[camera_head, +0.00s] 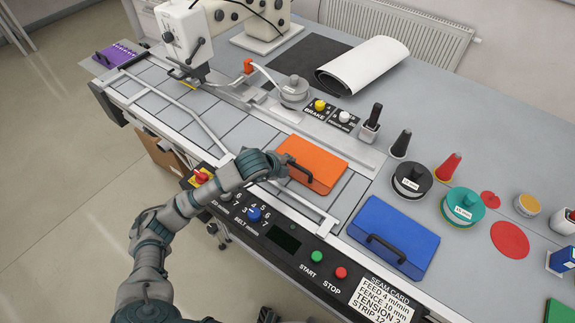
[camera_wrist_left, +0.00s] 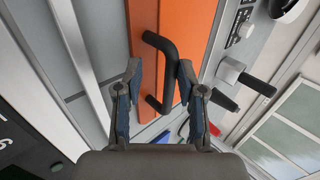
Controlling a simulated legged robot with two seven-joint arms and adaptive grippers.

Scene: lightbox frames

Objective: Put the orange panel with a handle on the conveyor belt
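The orange panel (camera_head: 318,160) with a dark handle (camera_head: 299,172) lies flat on the grey conveyor belt (camera_head: 250,134), near the belt's right end. My left gripper (camera_head: 283,164) is at the panel's near left edge, by the handle. In the left wrist view, the orange panel (camera_wrist_left: 188,28) fills the upper middle. The black handle (camera_wrist_left: 170,55) stands between the two spread fingers of my left gripper (camera_wrist_left: 158,75). A gap shows beside the handle, so the fingers look open around it. My right gripper is not in view.
A blue panel (camera_head: 388,232) with a handle lies right of the belt. A purple panel (camera_head: 117,52) is at the far left end. A metal guard rail (camera_head: 196,117) runs along the belt's near side. Spools and a control panel with buttons are close by.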

